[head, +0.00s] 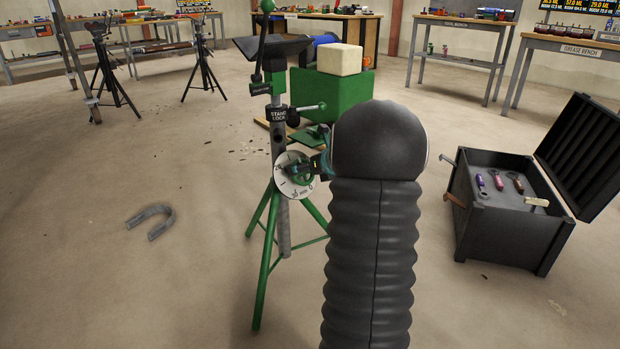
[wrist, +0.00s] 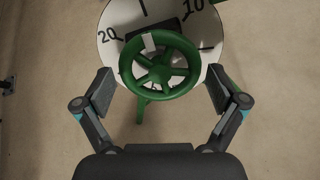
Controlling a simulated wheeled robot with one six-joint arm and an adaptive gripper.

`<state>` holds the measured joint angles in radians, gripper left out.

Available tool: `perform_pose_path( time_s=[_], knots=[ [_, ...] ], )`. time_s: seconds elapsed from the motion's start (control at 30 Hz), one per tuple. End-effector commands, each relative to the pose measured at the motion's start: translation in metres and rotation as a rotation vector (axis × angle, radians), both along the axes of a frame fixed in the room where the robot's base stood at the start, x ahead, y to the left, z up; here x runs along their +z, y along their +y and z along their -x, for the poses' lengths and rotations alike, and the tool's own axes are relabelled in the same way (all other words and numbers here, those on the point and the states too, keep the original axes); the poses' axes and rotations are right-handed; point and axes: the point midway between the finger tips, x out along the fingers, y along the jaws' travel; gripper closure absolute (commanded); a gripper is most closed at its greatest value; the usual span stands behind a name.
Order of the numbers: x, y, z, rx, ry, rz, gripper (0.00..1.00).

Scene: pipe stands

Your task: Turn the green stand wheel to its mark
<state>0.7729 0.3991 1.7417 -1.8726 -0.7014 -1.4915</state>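The green stand (head: 268,245) is a tripod with a grey post, left of my arm in the head view. Its green wheel (wrist: 160,66) sits before a white dial (wrist: 110,52) with black numbers, 20 at left and 10 at upper right. A pale tab (wrist: 149,41) shows at the wheel's upper left rim. In the head view the dial (head: 287,188) is partly covered by the wheel and my gripper. My gripper (wrist: 159,86) is open, one finger on each side of the wheel, with visible gaps to the rim.
A green box (head: 340,95) with a pale block (head: 339,59) stands behind the green stand. A black open case (head: 510,220) with tools stands at right. A grey U-shaped piece (head: 151,219) lies on the floor at left. Black tripods (head: 110,75) and benches stand farther back.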

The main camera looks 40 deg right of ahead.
Motion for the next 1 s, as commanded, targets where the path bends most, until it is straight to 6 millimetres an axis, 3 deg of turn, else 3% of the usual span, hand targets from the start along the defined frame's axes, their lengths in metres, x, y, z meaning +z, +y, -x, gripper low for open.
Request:
perform_pose_path(
  time_s=[0.43,1.0],
  knots=[
    [0.005,-0.001,0.005,-0.003,0.0,-0.003,0.0],
    [0.035,-0.004,0.048,-0.003,0.0,-0.004,0.0]
  ],
)
